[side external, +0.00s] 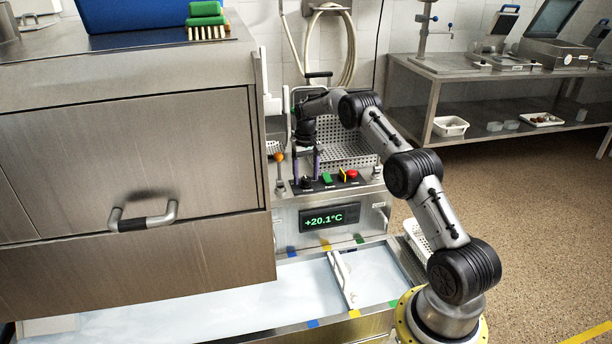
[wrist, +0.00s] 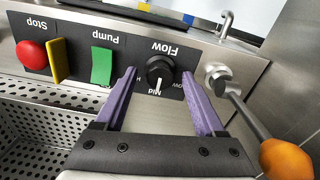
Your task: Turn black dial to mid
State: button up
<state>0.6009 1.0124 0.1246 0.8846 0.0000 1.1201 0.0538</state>
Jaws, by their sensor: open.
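The black dial (wrist: 160,71), labelled Flow, is on the dark control panel. In the wrist view, which shows the panel upside down, its white pointer line points down toward a label that seems to read MID. My gripper (wrist: 159,76) is open, its purple fingers on the left and right of the dial with a visible gap on each side. No contact shows. In the side view my gripper (side external: 305,172) points down just above the dial (side external: 306,183), which is small and partly hidden between the fingers.
A green Pump switch (wrist: 101,66), yellow piece (wrist: 58,61) and red Stop button (wrist: 32,55) sit beside the dial. An orange-knobbed lever (wrist: 286,158) stands on the other side. A perforated basket (side external: 345,140) is behind the panel. The display (side external: 328,217) reads +20.1°C.

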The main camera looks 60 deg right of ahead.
aim_at(306, 178)
jog(key=shift+r, duration=0.1)
notch_tip(306, 178, up, 14)
jog(key=shift+f, duration=0.2)
dwell(0.3)
jog(key=shift+a, duration=0.1)
